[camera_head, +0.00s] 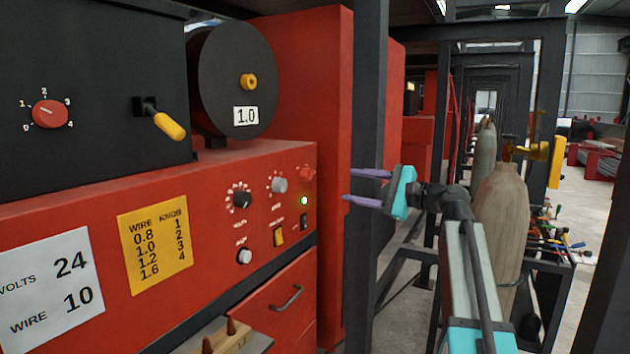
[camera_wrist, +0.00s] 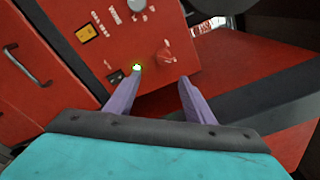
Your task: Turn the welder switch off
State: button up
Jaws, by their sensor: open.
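The red welder (camera_head: 200,190) fills the left of the head view. At the right end of its front panel is a small red rotary knob (camera_head: 306,173), with a lit yellow-green lamp (camera_head: 304,200) below it. A yellow rocker switch (camera_head: 279,237) sits lower left of the lamp. I cannot tell which control is the welder switch. My gripper (camera_head: 349,186) is open and empty, its purple fingers pointing left toward the panel. In the wrist view the red knob (camera_wrist: 166,57) shows just beyond and between the fingertips (camera_wrist: 160,75); I see no contact.
Black and grey knobs (camera_head: 241,198) sit left of the red knob. A dark post (camera_head: 368,130) stands behind my fingers. A wire spool (camera_head: 232,80) and a black box (camera_head: 90,80) are above the panel. A gas cylinder (camera_head: 503,220) stands at the right.

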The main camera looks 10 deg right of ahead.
aim_at(313, 177)
jog(key=shift+s+r, duration=0.1)
jog(key=shift+r, duration=0.35)
jog(key=p+x, duration=0.4)
jog(key=x, duration=1)
jog(key=shift+d, duration=0.1)
jog(key=shift+c, duration=0.5)
jog(key=c, duration=0.9)
